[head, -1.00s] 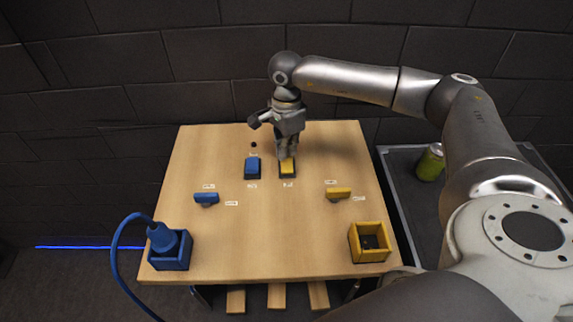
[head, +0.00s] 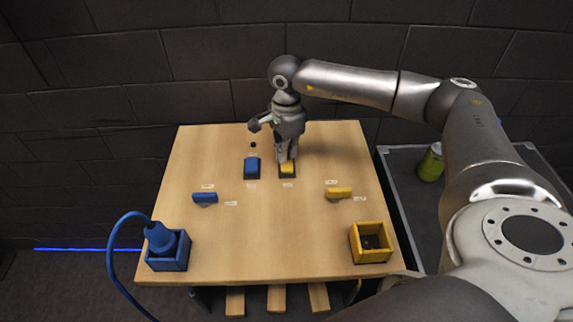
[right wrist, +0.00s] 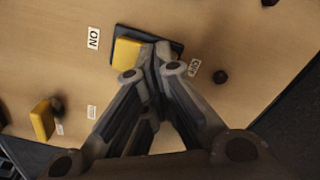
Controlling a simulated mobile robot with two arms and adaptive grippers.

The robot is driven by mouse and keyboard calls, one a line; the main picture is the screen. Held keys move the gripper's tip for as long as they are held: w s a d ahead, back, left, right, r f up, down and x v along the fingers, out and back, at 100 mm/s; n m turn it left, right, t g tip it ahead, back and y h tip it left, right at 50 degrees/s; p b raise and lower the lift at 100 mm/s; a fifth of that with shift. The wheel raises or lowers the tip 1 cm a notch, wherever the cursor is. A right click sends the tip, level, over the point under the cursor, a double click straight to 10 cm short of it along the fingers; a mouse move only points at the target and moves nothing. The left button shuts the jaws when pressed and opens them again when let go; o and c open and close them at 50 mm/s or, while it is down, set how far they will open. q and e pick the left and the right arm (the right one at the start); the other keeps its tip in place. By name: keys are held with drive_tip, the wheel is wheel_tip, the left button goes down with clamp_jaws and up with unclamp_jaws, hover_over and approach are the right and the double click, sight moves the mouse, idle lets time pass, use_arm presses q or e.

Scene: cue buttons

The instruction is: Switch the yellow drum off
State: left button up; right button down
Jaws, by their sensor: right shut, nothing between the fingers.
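A yellow rocker switch (head: 288,169) sits in a dark frame at the back middle of the table. It also shows in the right wrist view (right wrist: 127,54), with an ON label (right wrist: 93,38) at one end and another label, apparently OFF (right wrist: 193,70), at the other. My right gripper (head: 285,160) is shut and empty, pointing down at the far end of this switch. In the right wrist view its fingertips (right wrist: 155,50) are at the end by the second label; contact cannot be made out. A yellow knob (head: 339,192) and an open yellow box (head: 370,256) are nearer. No drum is recognisable.
A blue switch (head: 251,167) stands close to the left of the yellow one. A blue knob (head: 205,197) and a blue box (head: 167,263) holding a corded blue plug (head: 160,238) are at left. A green can (head: 431,163) stands right of the wooden table (head: 265,240). The table's middle is clear.

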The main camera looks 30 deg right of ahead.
drive_tip(key=shift+s+f, duration=0.1)
drive_tip(key=shift+w+r+p, duration=0.2)
drive_tip(key=shift+r+p, duration=0.5)
drive_tip(key=shift+r, duration=0.35)
drive_tip(key=shift+r+p, duration=1.25)
drive_tip(key=shift+r, duration=1.2)
drive_tip(key=shift+s, duration=0.1)
drive_tip(key=shift+f, duration=0.1)
